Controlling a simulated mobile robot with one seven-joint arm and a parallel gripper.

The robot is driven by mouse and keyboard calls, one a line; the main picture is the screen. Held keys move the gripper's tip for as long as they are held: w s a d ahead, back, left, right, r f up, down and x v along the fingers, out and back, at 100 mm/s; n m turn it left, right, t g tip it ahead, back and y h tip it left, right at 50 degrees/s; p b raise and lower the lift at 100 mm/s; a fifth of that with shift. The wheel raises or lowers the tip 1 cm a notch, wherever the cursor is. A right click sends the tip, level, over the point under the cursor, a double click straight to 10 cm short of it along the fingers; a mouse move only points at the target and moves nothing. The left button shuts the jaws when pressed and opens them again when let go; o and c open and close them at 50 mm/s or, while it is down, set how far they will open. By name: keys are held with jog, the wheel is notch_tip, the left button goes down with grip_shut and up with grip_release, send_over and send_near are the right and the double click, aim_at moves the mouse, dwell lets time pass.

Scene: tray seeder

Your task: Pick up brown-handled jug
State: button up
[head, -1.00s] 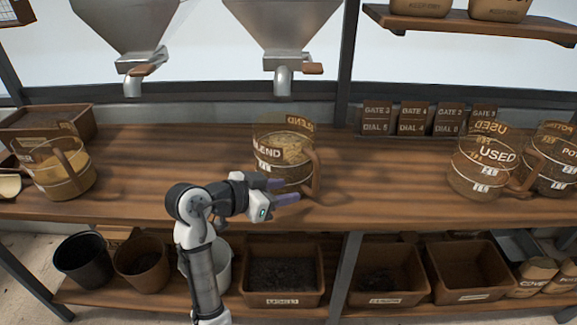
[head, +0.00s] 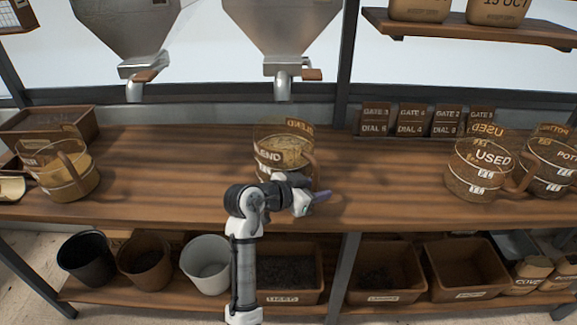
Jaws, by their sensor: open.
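A clear jug marked BLEND (head: 268,160), with grainy tan contents and a brown handle, stands upright on the wooden bench (head: 400,180) below the right-hand hopper spout. My gripper (head: 316,188) is open and empty, in front of the lower right of this jug, by its handle. My arm and gripper hide the jug's lower front and part of the handle. I cannot tell whether the fingers touch it or are around the handle. Other brown-handled jugs are a left one (head: 45,172), one marked USED (head: 470,170), and one beside it at the far right (head: 552,165).
Two metal hoppers (head: 283,25) hang above with spouts over the bench. Gate and dial signs (head: 412,120) stand at the back right. Buckets (head: 207,265) and bins (head: 470,265) sit on the lower shelf. The bench is clear between the BLEND and USED jugs.

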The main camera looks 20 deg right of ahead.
jog(key=shift+c, duration=0.2)
grip_shut()
jog(key=shift+r, duration=0.15)
dwell(1.0)
